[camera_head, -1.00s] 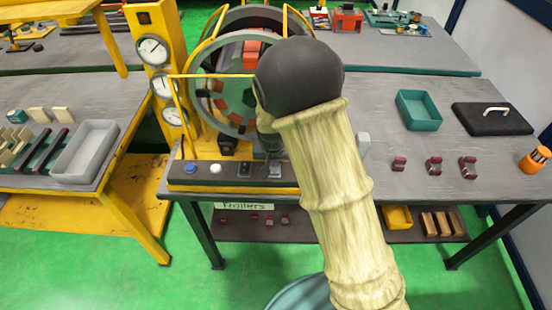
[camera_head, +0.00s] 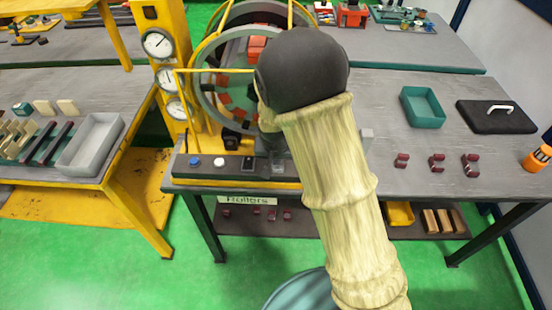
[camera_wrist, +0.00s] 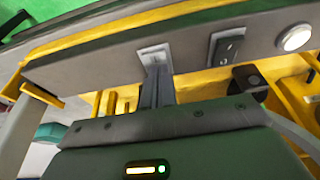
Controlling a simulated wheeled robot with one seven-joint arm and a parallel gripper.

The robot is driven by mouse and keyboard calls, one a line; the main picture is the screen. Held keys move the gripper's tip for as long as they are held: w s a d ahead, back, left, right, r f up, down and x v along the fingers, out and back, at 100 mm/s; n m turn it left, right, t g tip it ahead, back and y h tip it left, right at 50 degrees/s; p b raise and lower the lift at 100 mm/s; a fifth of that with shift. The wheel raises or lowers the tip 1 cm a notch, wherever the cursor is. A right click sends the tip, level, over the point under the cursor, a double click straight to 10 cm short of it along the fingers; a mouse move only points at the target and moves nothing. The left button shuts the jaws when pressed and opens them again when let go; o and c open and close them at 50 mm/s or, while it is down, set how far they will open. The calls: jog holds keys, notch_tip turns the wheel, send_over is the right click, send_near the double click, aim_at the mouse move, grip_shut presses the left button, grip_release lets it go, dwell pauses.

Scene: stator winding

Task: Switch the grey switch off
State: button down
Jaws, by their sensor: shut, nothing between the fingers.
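The grey switch (camera_wrist: 154,55) sits in a light square plate on the front of the control panel, in the wrist view. In the head view it is at the panel's right part (camera_head: 278,168), partly hidden by my gripper. My gripper (camera_wrist: 157,78) is shut and empty. Its fingertips are at the lower part of the switch and overlap it in the wrist view; I cannot tell if they touch it. The switch's rocker position is mostly hidden.
A dark switch (camera_wrist: 227,46) and a white button (camera_wrist: 295,37) are beside it. A blue button (camera_head: 195,161) is at the panel's left. The yellow-framed winding machine (camera_head: 225,75) stands behind. A green tray (camera_head: 422,108) and black lidded box (camera_head: 495,116) lie on the table at right.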

jog(key=p+v, duration=0.1)
jog(key=v, duration=1.2)
jog(key=shift+r, duration=0.25)
jog(key=shift+a, duration=0.15)
